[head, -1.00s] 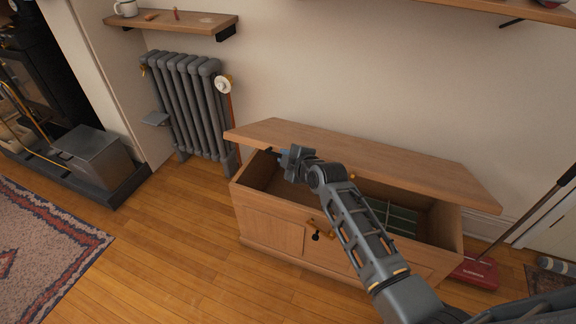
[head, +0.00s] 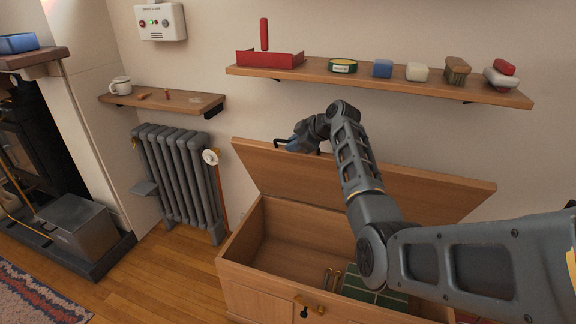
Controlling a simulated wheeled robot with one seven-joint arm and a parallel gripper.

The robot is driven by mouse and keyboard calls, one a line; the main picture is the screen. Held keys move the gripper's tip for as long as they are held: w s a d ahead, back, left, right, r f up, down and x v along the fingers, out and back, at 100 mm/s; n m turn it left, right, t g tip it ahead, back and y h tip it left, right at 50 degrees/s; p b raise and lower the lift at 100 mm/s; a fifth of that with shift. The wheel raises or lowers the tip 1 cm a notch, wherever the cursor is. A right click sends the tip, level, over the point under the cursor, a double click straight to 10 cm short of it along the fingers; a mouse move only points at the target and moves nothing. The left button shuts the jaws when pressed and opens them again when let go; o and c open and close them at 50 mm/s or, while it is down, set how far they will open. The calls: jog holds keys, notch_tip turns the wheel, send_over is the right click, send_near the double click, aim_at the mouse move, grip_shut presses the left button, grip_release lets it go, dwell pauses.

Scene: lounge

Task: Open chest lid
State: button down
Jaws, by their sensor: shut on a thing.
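The wooden chest (head: 262,297) stands against the wall with its lid (head: 272,170) raised steeply, leaning back toward the wall. My gripper (head: 285,143) is at the lid's upper edge, left of its middle, shut on that edge. The fingertips are small and partly hidden by the gripper body. The chest's inside is open to view, with a green lined item (head: 372,287) and brass-coloured pieces (head: 331,278) on its floor. My arm covers part of the lid's right half.
A wall shelf (head: 300,73) with a red tray, tin, brushes and blocks hangs above the lid. A lower shelf (head: 190,106) with a white mug is at left. A grey radiator (head: 177,180) stands left of the chest. Wooden floor (head: 170,280) is clear at front left.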

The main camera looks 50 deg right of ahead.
jog(key=shift+w+d+r+b, duration=0.15)
jog(key=shift+w+d+r, duration=0.1)
jog(key=shift+d, duration=0.45)
jog(key=shift+w+d+r+b, duration=0.2)
jog(key=shift+w+d+r, duration=0.1)
jog(key=shift+d, duration=0.35)
jog(key=shift+w+d+r+b, duration=0.15)
jog(key=shift+w+d+r, duration=0.1)
jog(key=shift+d, duration=0.45)
jog(key=c, duration=1.2)
grip_release()
jog(key=shift+v, duration=3.95)
jog(key=shift+o, duration=0.2)
jog(key=shift+f, duration=0.1)
